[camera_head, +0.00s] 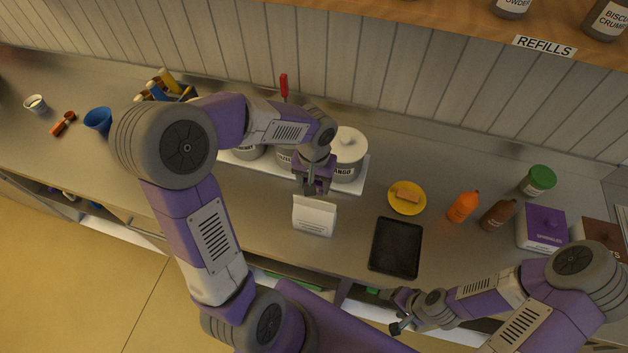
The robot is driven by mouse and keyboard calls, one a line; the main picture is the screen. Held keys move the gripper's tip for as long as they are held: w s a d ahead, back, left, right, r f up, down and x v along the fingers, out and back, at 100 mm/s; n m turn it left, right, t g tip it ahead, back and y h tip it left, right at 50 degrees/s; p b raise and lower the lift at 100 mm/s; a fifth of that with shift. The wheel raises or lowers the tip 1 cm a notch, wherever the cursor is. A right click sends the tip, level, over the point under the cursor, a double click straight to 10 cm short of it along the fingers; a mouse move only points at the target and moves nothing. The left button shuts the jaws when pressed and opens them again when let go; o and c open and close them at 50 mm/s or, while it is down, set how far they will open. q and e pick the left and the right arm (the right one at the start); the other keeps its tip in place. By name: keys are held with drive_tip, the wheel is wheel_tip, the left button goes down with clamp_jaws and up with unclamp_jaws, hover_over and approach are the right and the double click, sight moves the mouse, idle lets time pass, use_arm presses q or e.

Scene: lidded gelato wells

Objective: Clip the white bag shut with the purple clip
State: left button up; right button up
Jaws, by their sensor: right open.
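The white bag (313,217) stands upright on the steel counter, its printed front towards me. My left gripper (313,188) is just behind and above the bag's top, pointing down. Its fingertips are partly hidden, and I cannot tell whether they touch the bag or hold anything. I cannot make out the purple clip; purple parts at the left gripper could be its own body. My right gripper (396,311) is open and empty at the counter's front edge, below the black tray (396,248).
Lidded gelato wells (347,148) stand behind the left gripper. A yellow plate (407,198), an orange bottle (463,207), a brown bottle (497,214), a green-lidded jar (537,181) and a purple box (541,228) are to the right. A blue cup (98,120) is far left.

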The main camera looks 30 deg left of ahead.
sight(314, 200)
use_arm(q)
wheel_tip(314, 200, down, 7)
drive_tip(key=b, duration=0.5)
drive_tip(key=shift+r, duration=0.15)
drive_tip(key=o, duration=1.1)
drive_tip(key=shift+s+d, duration=0.1)
wheel_tip(314, 200, up, 8)
drive_tip(key=shift+f, duration=0.15)
